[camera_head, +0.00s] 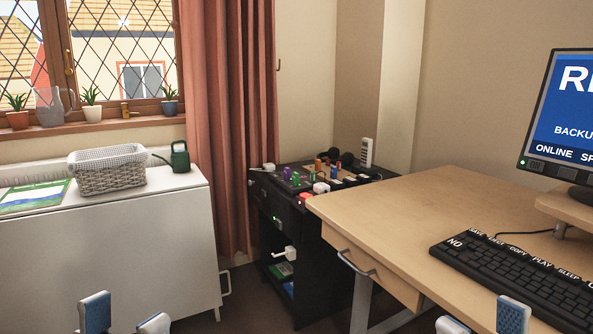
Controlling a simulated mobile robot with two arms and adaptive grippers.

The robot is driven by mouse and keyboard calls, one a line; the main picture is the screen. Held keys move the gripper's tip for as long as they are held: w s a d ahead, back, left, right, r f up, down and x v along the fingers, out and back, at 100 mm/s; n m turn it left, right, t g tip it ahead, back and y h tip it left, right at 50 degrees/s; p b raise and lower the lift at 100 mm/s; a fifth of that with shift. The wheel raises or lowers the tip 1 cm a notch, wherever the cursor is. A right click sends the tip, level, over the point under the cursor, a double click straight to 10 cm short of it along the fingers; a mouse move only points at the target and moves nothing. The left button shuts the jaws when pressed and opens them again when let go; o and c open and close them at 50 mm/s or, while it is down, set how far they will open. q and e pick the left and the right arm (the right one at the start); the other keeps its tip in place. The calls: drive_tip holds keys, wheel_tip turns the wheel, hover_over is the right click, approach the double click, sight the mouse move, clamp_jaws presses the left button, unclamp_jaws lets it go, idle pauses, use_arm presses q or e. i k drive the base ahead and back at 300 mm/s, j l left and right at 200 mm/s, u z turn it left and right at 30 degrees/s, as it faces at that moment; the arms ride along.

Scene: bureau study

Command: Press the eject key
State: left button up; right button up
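A black keyboard (520,278) lies on the wooden desk at the right. Its back row carries white labels; the eject key (497,242) appears to sit between the save and copy labels. A large "NO" label is at its left corner. My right gripper (482,320) shows two separated blue-grey fingertips at the bottom edge, in front of the keyboard's near side in the picture; it is open, with nothing seen between them. My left gripper (125,318) is at the bottom left, its fingertips apart, far from the keyboard.
A monitor (562,125) stands on a wooden riser (572,208) behind the keyboard. The desk (400,220) is bare left of the keyboard. A dark cabinet (318,255) with small items stands beyond it. A white cabinet (110,255) holds a basket (107,175) and watering can (180,158).

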sight(492, 240)
drive_tip(key=z, duration=1.3)
